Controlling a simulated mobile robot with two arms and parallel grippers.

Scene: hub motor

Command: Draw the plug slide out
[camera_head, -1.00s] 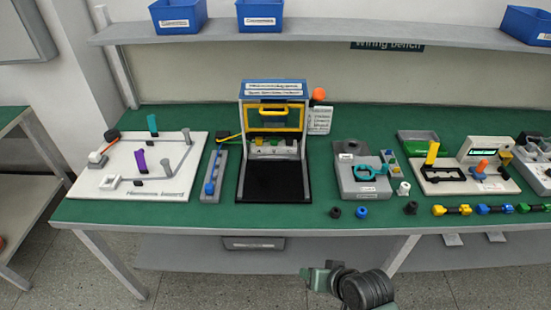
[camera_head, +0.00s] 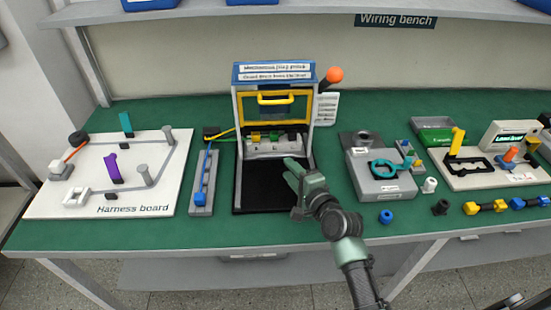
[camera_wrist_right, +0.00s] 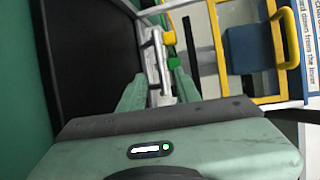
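The test station (camera_head: 273,72) stands mid-bench, with a blue top, a yellow-framed door with a yellow handle (camera_head: 276,98), and a black base (camera_head: 258,190). Inside, under the door, is a grey block (camera_head: 262,148) with green, yellow and blue plugs, apparently the plug slide. My right gripper (camera_head: 288,170) is over the black base, in front of the block. In the right wrist view its fingers (camera_wrist_right: 158,92) are apart, with the grey block (camera_wrist_right: 156,62) ahead of and partly between them. I cannot tell whether they touch it. My left gripper is not in view.
An orange-topped lever (camera_head: 334,75) and a white card (camera_head: 326,108) are on the station's right. A grey fixture (camera_head: 375,180) and several coloured parts are to the right.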

